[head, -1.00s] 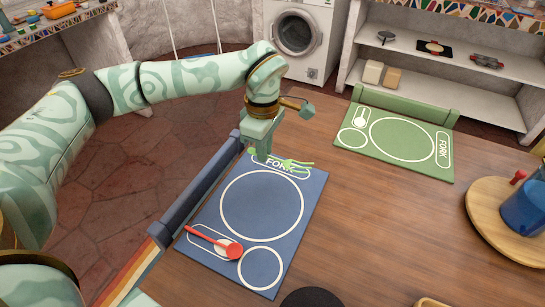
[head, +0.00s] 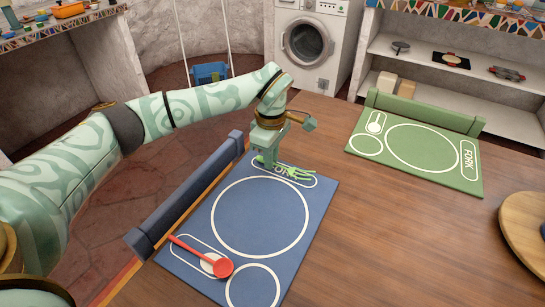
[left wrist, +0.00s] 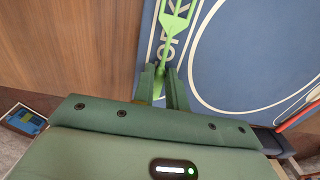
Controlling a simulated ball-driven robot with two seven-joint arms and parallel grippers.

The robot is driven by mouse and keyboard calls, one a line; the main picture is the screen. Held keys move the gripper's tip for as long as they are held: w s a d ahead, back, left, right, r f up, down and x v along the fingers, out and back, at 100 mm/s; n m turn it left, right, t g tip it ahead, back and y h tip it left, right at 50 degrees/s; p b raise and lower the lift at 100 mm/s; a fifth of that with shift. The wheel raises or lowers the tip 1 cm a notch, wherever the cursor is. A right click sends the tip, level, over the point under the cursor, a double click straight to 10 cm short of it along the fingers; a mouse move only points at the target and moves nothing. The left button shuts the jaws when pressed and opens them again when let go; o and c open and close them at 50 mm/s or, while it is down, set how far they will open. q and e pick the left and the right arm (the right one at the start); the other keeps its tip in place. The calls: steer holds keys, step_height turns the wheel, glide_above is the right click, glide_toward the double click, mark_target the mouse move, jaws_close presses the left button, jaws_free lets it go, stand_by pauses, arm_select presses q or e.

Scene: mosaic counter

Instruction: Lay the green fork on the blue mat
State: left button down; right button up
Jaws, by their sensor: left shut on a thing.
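The green fork (head: 296,172) is at the far end of the blue mat (head: 205,250), over the outlined slot marked FORK. My left gripper (head: 264,163) is shut on one end of the fork. In the left wrist view the fork (left wrist: 174,28) runs up from between the two fingers (left wrist: 162,88), along the FORK lettering of the mat (left wrist: 240,75). The fork looks low over the mat, but I cannot tell whether its whole length touches. My right gripper is not in view.
A red spoon (head: 218,266) lies on the near part of the blue mat. A rolled blue edge (head: 185,200) runs along its left side. A green mat (head: 462,178) lies at the right. A round wooden board (head: 515,225) is at the right edge. The wood between is clear.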

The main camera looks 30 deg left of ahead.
arm_select(q)
steer(key=shift+f, duration=0.1)
steer(key=c, duration=1.4)
jaws_free()
